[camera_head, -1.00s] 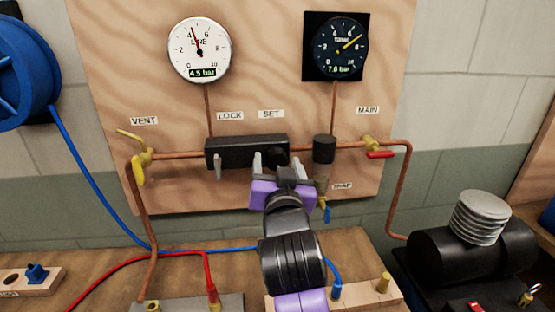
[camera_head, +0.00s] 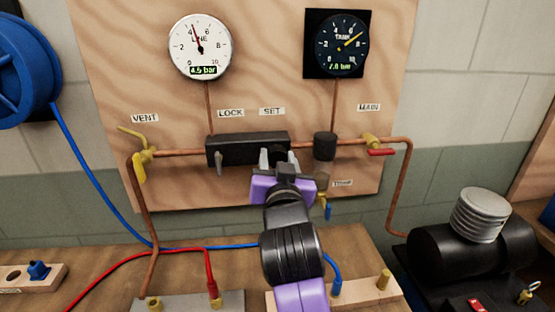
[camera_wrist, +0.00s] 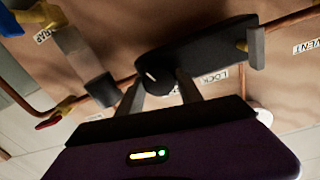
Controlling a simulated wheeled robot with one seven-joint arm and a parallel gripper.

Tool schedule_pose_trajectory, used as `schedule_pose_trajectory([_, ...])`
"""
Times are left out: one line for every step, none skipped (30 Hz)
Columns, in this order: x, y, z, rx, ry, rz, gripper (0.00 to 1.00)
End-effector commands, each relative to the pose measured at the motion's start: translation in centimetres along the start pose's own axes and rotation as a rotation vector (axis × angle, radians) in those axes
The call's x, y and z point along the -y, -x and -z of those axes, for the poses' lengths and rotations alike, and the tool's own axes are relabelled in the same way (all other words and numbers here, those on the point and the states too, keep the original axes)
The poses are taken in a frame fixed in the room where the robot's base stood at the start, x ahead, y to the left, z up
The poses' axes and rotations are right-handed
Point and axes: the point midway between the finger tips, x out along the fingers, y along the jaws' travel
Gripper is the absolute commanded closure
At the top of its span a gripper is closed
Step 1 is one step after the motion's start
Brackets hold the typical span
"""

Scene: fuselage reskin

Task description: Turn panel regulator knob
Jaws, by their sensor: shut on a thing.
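The black regulator block (camera_head: 230,150) sits on the copper pipe on the wooden panel, under the LOCK and SET labels. The dark round knob (camera_head: 279,153) is at its right end, below SET, and is partly hidden by my gripper. In the wrist view the knob (camera_wrist: 153,76) shows a pale mark and lies between my fingers. My gripper (camera_head: 278,160) is shut on the knob, with a finger on each side. A grey lever (camera_head: 218,164) hangs down below LOCK. The white LINE gauge (camera_head: 200,47) reads 4.5 bar.
The black TANK gauge (camera_head: 341,45) reads 7.0 bar. A yellow VENT valve (camera_head: 140,163) is at left. The red-handled MAIN valve (camera_head: 379,152) and a dark filter (camera_head: 325,147) are at right. Hoses cross the bench (camera_head: 120,270) below.

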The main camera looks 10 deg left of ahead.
Motion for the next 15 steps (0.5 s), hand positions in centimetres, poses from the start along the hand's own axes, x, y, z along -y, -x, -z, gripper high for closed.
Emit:
schedule_pose_trajectory([-0.03,0.00,0.01,0.000,0.016,-0.001,0.98])
schedule_pose_trajectory([-0.03,0.00,0.01,-0.001,0.028,-0.001,0.98])
schedule_pose_trajectory([-0.03,0.00,0.02,-0.002,0.045,-0.001,0.98])
schedule_pose_trajectory([-0.02,0.00,0.02,-0.002,0.061,0.000,0.98])
schedule_pose_trajectory([-0.02,0.00,0.02,-0.003,0.078,0.000,0.98])
schedule_pose_trajectory([-0.06,-0.01,0.03,-0.004,0.103,-0.001,0.98])
schedule_pose_trajectory([-0.08,-0.01,0.03,-0.005,0.125,-0.001,0.98])
schedule_pose_trajectory([-0.05,0.00,0.02,-0.006,0.147,-0.001,0.98])
schedule_pose_trajectory([-0.03,0.00,0.01,-0.007,0.179,0.000,0.98])
schedule_pose_trajectory([-0.08,0.00,0.01,-0.008,0.205,-0.001,0.98])
schedule_pose_trajectory([-0.08,0.00,0.01,-0.010,0.230,-0.001,0.98])
schedule_pose_trajectory([0.00,0.01,0.00,-0.012,0.267,0.001,0.98])
schedule_pose_trajectory([-0.03,0.01,0.01,-0.013,0.295,0.001,0.98])
schedule_pose_trajectory([-0.04,0.00,0.02,-0.015,0.323,0.001,0.98])
schedule_pose_trajectory([0.01,0.01,0.03,-0.017,0.362,0.002,0.98])
